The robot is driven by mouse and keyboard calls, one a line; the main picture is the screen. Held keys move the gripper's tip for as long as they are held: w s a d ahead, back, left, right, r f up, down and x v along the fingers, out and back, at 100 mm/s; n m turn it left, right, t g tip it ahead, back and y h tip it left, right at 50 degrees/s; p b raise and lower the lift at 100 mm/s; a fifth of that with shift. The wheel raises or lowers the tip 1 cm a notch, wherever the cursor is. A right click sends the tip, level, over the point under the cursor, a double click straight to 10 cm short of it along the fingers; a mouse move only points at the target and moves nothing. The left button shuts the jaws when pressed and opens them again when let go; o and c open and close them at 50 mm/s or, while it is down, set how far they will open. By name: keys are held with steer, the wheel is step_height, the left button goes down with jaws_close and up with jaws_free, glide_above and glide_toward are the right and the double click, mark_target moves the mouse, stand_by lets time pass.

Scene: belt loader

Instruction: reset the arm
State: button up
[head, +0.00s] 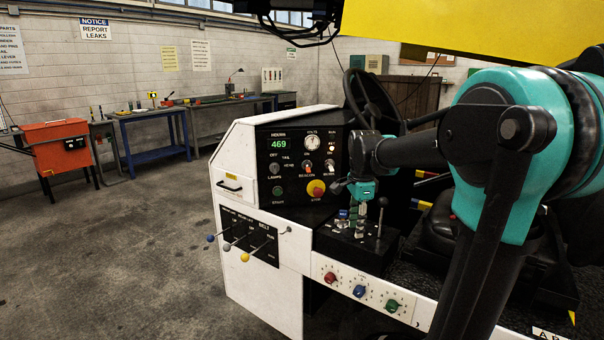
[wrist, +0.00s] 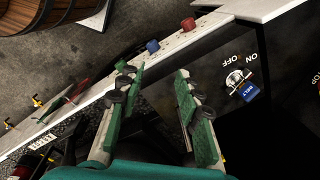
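My gripper (head: 350,187) hangs in front of the loader's control panel (head: 300,160) in the head view, at the end of my teal and black arm, which reaches in from the right. In the wrist view my gripper (wrist: 158,76) has its two green-padded fingers well apart, with nothing between them. Beyond the fingers lies a white ledge with a red knob (wrist: 187,24) and a blue knob (wrist: 152,46). A metal switch (wrist: 236,78) marked ON and OFF, with a blue tag (wrist: 247,92), is right of the fingers. Whether the gripper touches anything is unclear.
A black lever (head: 381,216) and a steering wheel (head: 372,98) stand close to my gripper. Ball-ended levers (head: 228,246) stick out of the loader's side. A yellow boom (head: 470,28) hangs overhead. The floor (head: 110,250) at left is open.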

steer(key=s+d+f+n+t, duration=0.3)
steer(key=s+f+n, duration=1.2)
steer(key=s+f, duration=0.3)
steer(key=shift+s+n, duration=0.4)
